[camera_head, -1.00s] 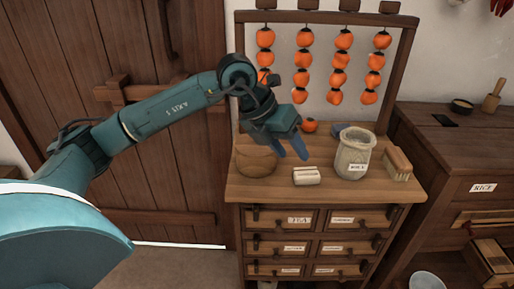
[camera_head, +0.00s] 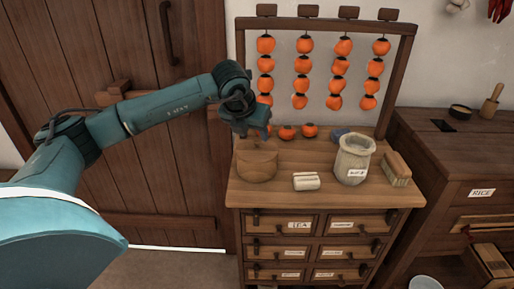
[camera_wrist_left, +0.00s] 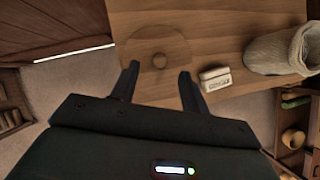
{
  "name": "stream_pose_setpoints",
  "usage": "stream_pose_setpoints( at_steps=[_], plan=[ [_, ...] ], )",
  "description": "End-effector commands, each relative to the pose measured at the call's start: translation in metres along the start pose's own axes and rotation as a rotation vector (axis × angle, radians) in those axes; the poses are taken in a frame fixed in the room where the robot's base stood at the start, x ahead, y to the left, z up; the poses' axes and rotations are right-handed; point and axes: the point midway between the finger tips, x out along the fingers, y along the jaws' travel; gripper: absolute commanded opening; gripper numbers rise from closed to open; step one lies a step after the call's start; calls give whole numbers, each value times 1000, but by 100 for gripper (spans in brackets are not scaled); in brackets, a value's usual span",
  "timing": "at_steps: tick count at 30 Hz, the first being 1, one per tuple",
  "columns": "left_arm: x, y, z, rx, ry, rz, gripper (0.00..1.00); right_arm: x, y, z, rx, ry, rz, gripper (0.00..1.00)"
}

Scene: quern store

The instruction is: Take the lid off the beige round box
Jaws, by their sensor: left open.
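The beige round box (camera_head: 257,168) stands at the left of the wooden cabinet top, with its lid on. In the left wrist view the round lid (camera_wrist_left: 143,46) shows from above, with a small round knob (camera_wrist_left: 160,61) in its middle. My left gripper (camera_head: 254,133) is above the box in the head view, open and empty. In the left wrist view its two fingers (camera_wrist_left: 158,77) are spread, and the knob appears between and just beyond their tips. No contact with the lid shows. My right gripper is in neither view.
A white block (camera_head: 306,181), a cloth-like jar (camera_head: 353,160) and a brush (camera_head: 397,168) stand right of the box. Loose persimmons (camera_head: 287,132) lie behind it, under hanging strings of persimmons (camera_head: 301,68) on a wooden frame (camera_head: 408,75).

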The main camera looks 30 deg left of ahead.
Motion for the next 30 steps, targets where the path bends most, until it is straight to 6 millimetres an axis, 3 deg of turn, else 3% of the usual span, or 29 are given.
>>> stream_pose_setpoints(
  at_steps=[3,7,16,30],
  plan=[
    [17,1,3,-1,4,1,46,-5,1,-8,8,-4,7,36],
    [34,0,2,0,3,-1,46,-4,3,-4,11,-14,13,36],
    [39,1,2,0,1,-1,45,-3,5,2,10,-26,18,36],
    [39,1,2,0,1,-1,6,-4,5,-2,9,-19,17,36]
  ],
)
